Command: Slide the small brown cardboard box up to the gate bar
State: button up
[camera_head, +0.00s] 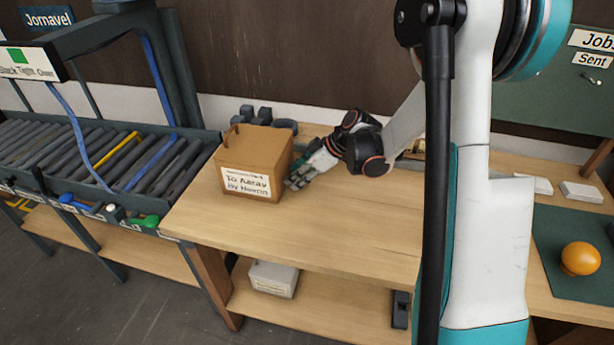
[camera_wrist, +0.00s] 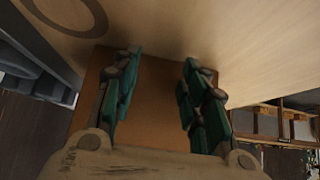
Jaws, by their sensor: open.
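The small brown cardboard box (camera_head: 250,160) stands upright on the wooden bench top, near its left end beside the conveyor. A white label with handwriting is on its front. My gripper (camera_head: 294,182) is low at the box's right side, its green fingers open. In the wrist view the brown box face (camera_wrist: 155,105) shows behind and between the spread fingers (camera_wrist: 163,60); I cannot tell whether they touch it. A yellow bar (camera_head: 118,150) lies among the conveyor rollers; I cannot tell whether it is the gate bar.
The roller conveyor (camera_head: 165,165) adjoins the bench's left end, with blue and green handles on its front edge. A dark frame (camera_head: 176,70) rises over it. Grey blocks (camera_head: 262,115) stand behind the box. The bench (camera_head: 320,225) in front is clear.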

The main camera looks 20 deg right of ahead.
jog(key=shift+w+a, duration=0.1)
jog(key=shift+w+a, duration=0.6)
jog(key=shift+a, duration=0.25)
jog(key=shift+w+a, duration=0.65)
jog(key=shift+a, duration=0.2)
jog(key=shift+w+a, duration=0.6)
jog(key=shift+a, duration=0.25)
jog(key=shift+a+b, duration=0.1)
jog(key=shift+b, duration=0.2)
jog(key=shift+w+a, duration=0.95)
jog(key=shift+a, duration=0.35)
jog(key=shift+w+a, duration=0.95)
jog(key=shift+a, duration=0.3)
jog(key=shift+w+a+b, duration=0.1)
jog(key=shift+w+a, duration=0.55)
jog(key=shift+a, duration=0.2)
jog(key=shift+w+a+b, duration=0.15)
jog(key=shift+w+a, duration=0.45)
jog(key=shift+a, duration=0.3)
jog(key=shift+w+a+b, duration=0.1)
jog(key=shift+w+a, duration=0.55)
jog(key=shift+a, duration=0.2)
jog(key=shift+w+a, duration=0.1)
jog(key=shift+a, duration=0.05)
